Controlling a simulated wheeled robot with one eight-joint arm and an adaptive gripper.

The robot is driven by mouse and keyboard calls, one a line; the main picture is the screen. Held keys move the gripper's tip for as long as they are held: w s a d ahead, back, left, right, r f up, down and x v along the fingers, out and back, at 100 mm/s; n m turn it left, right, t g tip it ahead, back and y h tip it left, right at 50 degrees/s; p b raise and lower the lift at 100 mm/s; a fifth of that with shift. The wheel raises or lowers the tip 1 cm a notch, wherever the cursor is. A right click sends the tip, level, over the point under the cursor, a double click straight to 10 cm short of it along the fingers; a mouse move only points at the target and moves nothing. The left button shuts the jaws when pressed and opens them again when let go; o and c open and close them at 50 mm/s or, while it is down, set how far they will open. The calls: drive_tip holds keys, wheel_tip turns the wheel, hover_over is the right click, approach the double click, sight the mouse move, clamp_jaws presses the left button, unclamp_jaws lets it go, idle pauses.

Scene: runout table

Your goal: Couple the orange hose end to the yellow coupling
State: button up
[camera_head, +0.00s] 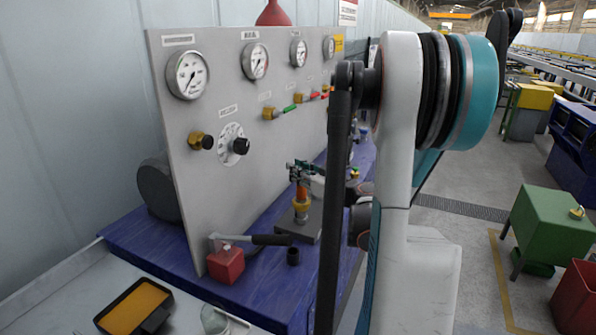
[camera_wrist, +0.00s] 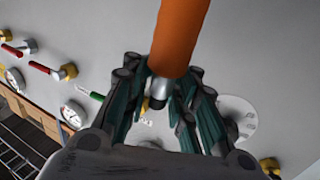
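The orange hose end (camera_wrist: 182,38) runs down from the top of the wrist view and ends in a short metal tip (camera_wrist: 159,94). My gripper (camera_wrist: 168,72) has its teal-and-dark fingers close against both sides of it and looks shut on it. In the head view, my gripper (camera_head: 299,172) is at the upper part of the upright orange hose end (camera_head: 302,192), above a dark stand; my arm covers part of this area. A yellow coupling (camera_head: 196,140) with a dark end sticks out of the grey panel, left of the dial and apart from the hose.
The upright panel (camera_head: 240,165) carries gauges, a dial (camera_head: 233,144) and more yellow fittings with green and red levers (camera_head: 283,110). On the blue bench are a red block (camera_head: 226,264), a dark-handled tool (camera_head: 258,239) and a small black cup (camera_head: 293,256). An orange-filled tray (camera_head: 165,316) lies in front.

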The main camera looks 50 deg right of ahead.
drive_tip(key=o, duration=0.4)
drive_tip(key=s+a, duration=0.1)
drive_tip(key=s, duration=1.1)
drive_tip(key=shift+a+r, duration=0.15)
drive_tip(key=shift+r, duration=0.05)
